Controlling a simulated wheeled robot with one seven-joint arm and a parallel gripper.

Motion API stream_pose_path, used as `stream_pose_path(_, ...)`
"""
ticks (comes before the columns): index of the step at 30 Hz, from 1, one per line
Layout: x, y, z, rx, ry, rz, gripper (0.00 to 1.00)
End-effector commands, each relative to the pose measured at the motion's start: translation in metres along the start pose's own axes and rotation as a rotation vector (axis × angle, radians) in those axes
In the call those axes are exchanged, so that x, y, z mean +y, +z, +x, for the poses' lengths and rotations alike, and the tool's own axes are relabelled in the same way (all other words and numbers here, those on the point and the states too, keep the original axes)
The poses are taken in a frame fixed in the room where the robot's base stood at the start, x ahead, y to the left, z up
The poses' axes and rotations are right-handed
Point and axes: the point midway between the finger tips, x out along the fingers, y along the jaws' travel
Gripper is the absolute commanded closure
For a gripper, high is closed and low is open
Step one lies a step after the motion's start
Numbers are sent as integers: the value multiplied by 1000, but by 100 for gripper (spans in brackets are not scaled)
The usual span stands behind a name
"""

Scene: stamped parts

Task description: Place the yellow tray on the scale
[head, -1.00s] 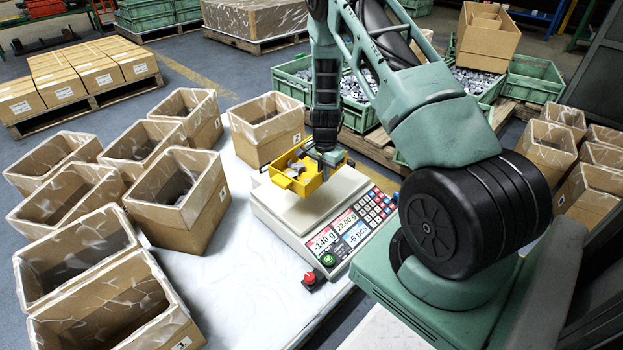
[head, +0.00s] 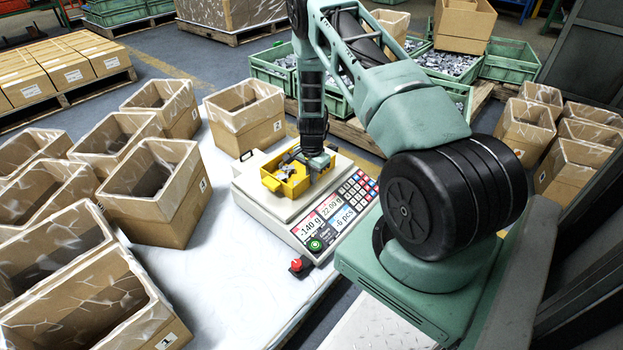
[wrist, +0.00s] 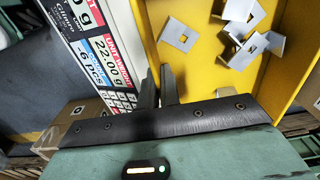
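The yellow tray (head: 271,184) holds several small grey stamped parts. In the head view it is level over the plate of the white scale (head: 254,200); I cannot tell whether it touches the plate. My gripper (head: 318,165) is at the tray's right side. In the wrist view my fingers (wrist: 158,82) are close together on either side of the tray's side wall, gripping it. Inside the yellow tray (wrist: 190,68) lie loose square parts with holes. The scale display (head: 315,226) reads -140 g, 22.00 g and -6 pcs.
An open lined carton (head: 247,120) stands just behind the scale. Several more lined cartons (head: 155,205) stand on the left of the white table (head: 225,275). A red button (head: 298,265) sits at the scale's front. Green crates of parts (head: 270,72) are behind.

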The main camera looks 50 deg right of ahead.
Motion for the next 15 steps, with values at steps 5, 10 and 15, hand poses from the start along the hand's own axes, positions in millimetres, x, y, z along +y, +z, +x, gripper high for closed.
stream_pose_path(5, -1, 0, -2, 1, -2, 0, 100)
stream_pose_path(10, 0, 0, 1, 0, -1, 0, 82)
stream_pose_path(15, 0, 0, 1, 0, -1, 0, 74)
